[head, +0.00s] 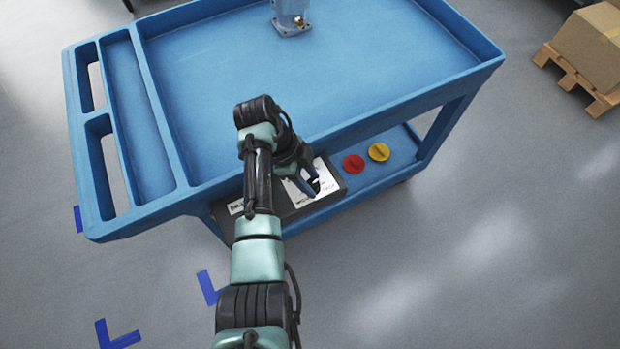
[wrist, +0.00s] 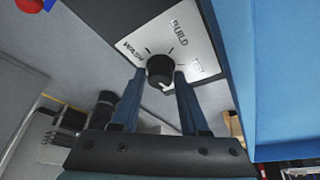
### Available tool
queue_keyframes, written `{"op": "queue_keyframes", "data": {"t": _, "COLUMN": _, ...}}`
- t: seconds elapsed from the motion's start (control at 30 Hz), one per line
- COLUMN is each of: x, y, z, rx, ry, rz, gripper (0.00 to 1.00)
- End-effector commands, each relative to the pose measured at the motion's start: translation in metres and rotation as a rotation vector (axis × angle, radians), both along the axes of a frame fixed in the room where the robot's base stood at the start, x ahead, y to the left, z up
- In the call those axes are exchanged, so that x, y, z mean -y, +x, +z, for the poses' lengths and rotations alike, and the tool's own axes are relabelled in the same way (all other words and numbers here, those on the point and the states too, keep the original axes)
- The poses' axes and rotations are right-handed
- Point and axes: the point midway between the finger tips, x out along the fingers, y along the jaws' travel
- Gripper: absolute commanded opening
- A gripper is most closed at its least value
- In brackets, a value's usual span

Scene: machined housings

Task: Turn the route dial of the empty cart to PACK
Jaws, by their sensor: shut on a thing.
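The route dial is a black round knob (wrist: 160,69) on a white plate (wrist: 205,48) in the wrist view. The plate reads WASH at the left and BUILD at the top; a third label at the right is too blurred to read. A white mark shows on the knob's lower edge. My gripper (wrist: 159,76) is shut on the knob, one blue finger on each side. In the head view my gripper (head: 308,186) is at the plate on the front of the blue cart (head: 130,222), and hides most of the knob.
A grey-blue machined part (head: 290,16) stands at the back of the cart's upper tray. A red button (head: 353,164) and a yellow button (head: 379,152) sit right of the dial panel. A box on a pallet (head: 592,45) is at the far right.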

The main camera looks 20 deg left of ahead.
Motion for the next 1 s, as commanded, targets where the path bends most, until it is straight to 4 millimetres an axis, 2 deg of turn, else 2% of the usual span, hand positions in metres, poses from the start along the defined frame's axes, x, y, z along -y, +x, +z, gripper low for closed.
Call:
{"op": "queue_keyframes", "data": {"t": 0.3, "x": -0.0009, "y": 0.0001, "z": -0.0024, "rx": -0.003, "ry": 0.003, "rz": -0.120, "gripper": 0.00}}
{"op": "queue_keyframes", "data": {"t": 0.83, "x": -0.0004, "y": -0.0004, "z": -0.0018, "rx": -0.004, "ry": 0.002, "rz": -0.144, "gripper": 0.00}}
{"op": "queue_keyframes", "data": {"t": 0.87, "x": -0.0004, "y": -0.0004, "z": -0.0019, "rx": -0.004, "ry": 0.002, "rz": -0.144, "gripper": 0.46}}
{"op": "queue_keyframes", "data": {"t": 1.0, "x": -0.0003, "y": -0.0001, "z": -0.0015, "rx": -0.003, "ry": 0.002, "rz": -0.143, "gripper": 0.71}}
